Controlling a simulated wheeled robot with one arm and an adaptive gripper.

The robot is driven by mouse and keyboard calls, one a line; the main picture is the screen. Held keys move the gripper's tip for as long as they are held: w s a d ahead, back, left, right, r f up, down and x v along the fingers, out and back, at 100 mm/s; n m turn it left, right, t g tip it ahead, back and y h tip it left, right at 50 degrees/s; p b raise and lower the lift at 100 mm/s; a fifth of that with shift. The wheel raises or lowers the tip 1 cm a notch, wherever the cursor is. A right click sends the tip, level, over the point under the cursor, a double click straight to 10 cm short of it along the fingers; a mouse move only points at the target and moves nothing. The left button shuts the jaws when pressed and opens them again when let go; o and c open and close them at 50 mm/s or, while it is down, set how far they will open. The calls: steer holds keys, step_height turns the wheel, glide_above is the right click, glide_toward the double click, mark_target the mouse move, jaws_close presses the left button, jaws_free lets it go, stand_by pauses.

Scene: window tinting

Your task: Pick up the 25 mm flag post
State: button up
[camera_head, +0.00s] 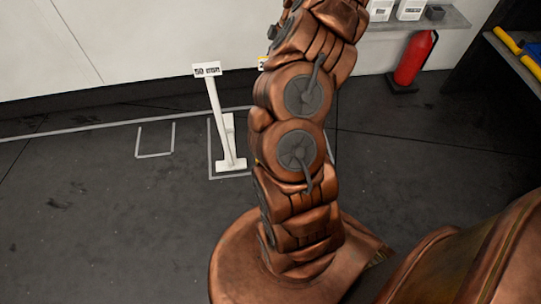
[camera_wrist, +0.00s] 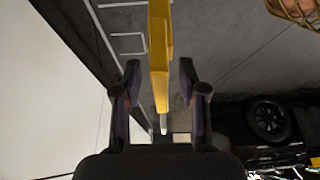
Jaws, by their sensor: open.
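A yellow post (camera_wrist: 160,45) shows in the wrist view, running from the top edge down between the two fingers of my gripper (camera_wrist: 160,70). The fingers are open, with a gap visible on both sides of the post. No label is readable on it. In the head view, only a small yellow-and-white bit (camera_head: 262,63) shows at the left edge of my arm; my arm hides the rest and my gripper. A white post (camera_head: 217,115) labelled "50 mm" stands on the floor just left of my arm, leaning slightly in the picture.
An empty white floor outline (camera_head: 155,154) lies left of the white post. A pale wall (camera_head: 130,40) runs behind. A red fire extinguisher (camera_head: 413,60) stands under a shelf (camera_head: 455,18) at the back right. Dark floor at front left is clear. A car wheel (camera_wrist: 268,121) shows in the wrist view.

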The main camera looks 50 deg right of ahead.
jaws_close()
steer(key=shift+r, duration=0.1)
stand_by(0.6)
